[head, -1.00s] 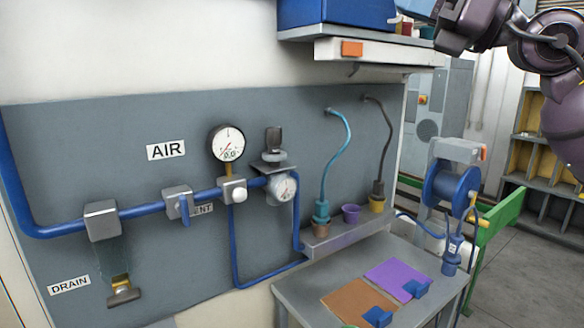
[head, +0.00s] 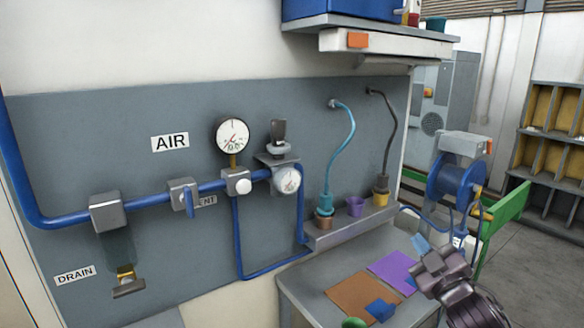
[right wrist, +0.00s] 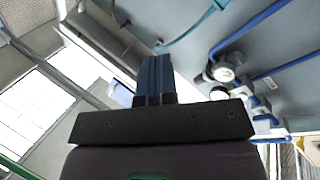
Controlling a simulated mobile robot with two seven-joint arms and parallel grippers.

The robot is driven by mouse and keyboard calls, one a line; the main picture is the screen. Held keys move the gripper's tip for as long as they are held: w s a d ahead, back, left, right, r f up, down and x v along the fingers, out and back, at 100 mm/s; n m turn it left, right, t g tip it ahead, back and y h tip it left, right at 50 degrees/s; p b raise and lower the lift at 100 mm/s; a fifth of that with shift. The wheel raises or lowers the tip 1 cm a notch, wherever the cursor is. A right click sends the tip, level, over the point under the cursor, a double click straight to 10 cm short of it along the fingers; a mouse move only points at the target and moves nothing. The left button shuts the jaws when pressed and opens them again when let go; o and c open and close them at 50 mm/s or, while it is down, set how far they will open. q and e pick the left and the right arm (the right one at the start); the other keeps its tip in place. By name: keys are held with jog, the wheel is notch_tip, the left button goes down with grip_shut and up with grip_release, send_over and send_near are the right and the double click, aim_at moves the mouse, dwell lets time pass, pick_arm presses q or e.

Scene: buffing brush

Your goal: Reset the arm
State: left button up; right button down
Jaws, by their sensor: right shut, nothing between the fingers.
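My right gripper (head: 420,243) shows at the lower right of the head view, with my dark purple arm reaching up from the bottom edge. Its blue fingers are together and empty, raised in front of the grey work table (head: 306,287). In the right wrist view the shut blue fingers (right wrist: 153,75) point up the picture, with nothing between them. The gripper and wrist hide part of the table's right side. My left gripper is not in view.
A purple mat (head: 388,268) and a brown mat (head: 350,292) lie on the table. A blue hose reel (head: 455,185) stands behind the gripper. The wall panel carries a blue air pipe (head: 70,219) and a gauge (head: 232,135). A shelf (head: 385,42) juts out above.

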jog(key=s+f+m+g+h, duration=0.1)
jog(key=s+f+m, duration=0.15)
jog(key=f, duration=0.35)
jog(key=s+f+m+g, duration=0.1)
jog(key=s+f+g, duration=0.1)
jog(key=s+f, duration=0.3)
jog(key=s+f+m+g+h, duration=0.1)
jog(key=s+f+m, duration=0.1)
jog(key=f, duration=0.6)
jog(key=s+f+m+g+h, duration=0.1)
jog(key=s+f+m+g, duration=0.1)
jog(key=s+f, duration=0.5)
jog(key=s+d+f+m+g+h, duration=0.1)
jog(key=s+f+g, duration=0.1)
jog(key=s+f, duration=0.5)
jog(key=s, duration=0.5)
jog(key=shift+d+f+m, duration=0.15)
jog(key=shift+d+m, duration=0.1)
jog(key=shift+m, duration=0.1)
